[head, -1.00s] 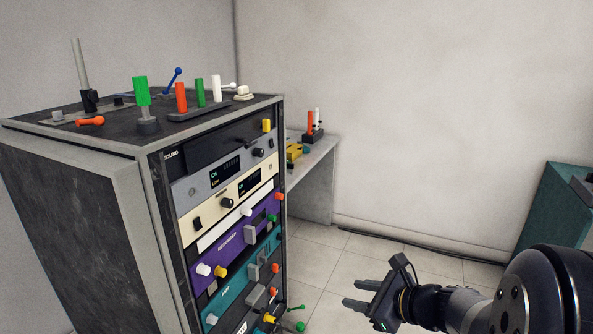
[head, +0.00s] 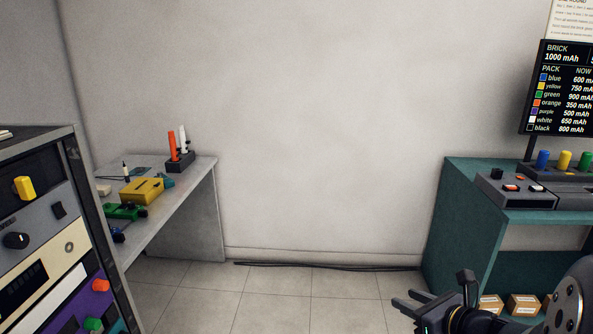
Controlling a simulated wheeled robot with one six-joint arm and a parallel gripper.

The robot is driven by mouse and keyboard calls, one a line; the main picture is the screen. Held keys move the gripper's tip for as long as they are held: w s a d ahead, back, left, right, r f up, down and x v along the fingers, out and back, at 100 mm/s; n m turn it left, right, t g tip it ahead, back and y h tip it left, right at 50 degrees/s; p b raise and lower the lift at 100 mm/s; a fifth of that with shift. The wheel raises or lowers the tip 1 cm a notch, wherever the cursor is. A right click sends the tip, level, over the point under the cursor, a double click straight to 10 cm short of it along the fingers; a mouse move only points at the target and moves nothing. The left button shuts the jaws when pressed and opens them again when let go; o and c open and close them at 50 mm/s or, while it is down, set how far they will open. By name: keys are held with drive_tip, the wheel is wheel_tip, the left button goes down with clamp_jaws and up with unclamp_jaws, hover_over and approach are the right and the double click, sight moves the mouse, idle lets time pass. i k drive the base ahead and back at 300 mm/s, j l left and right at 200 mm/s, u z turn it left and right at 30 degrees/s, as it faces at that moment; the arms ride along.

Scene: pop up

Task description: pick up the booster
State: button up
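I cannot tell which thing is the booster; no label for it is readable. On the grey side table (head: 207,190) at left, an orange stick (head: 172,146) and a white stick (head: 183,140) stand upright in a dark holder (head: 181,162). A yellow box (head: 141,190) and a green device (head: 124,211) lie nearer on that table. My gripper (head: 404,299) is at the lower right, its two fingers apart with nothing between them. It is far from the side table.
A rack (head: 62,215) with knobs stands at left. A teal shelf unit (head: 475,228) at right bears a dark console (head: 515,195) and several coloured cylinders, with small boxes below. A black screen (head: 566,88) lists colours and mAh values. Floor between is clear, with a cable along the wall.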

sight(168, 183)
drive_tip(key=i+u, duration=0.15)
drive_tip(key=i, duration=0.35)
drive_tip(key=i+l+u, duration=0.15)
drive_tip(key=i, duration=0.4)
drive_tip(key=i+l+u, duration=0.2)
drive_tip(key=i, duration=0.3)
drive_tip(key=i+j+u, duration=0.25)
drive_tip(key=i+u, duration=0.55)
drive_tip(key=i, duration=0.2)
drive_tip(key=i+u, duration=0.45)
drive_tip(key=i+j, duration=0.1)
drive_tip(key=i, duration=0.3)
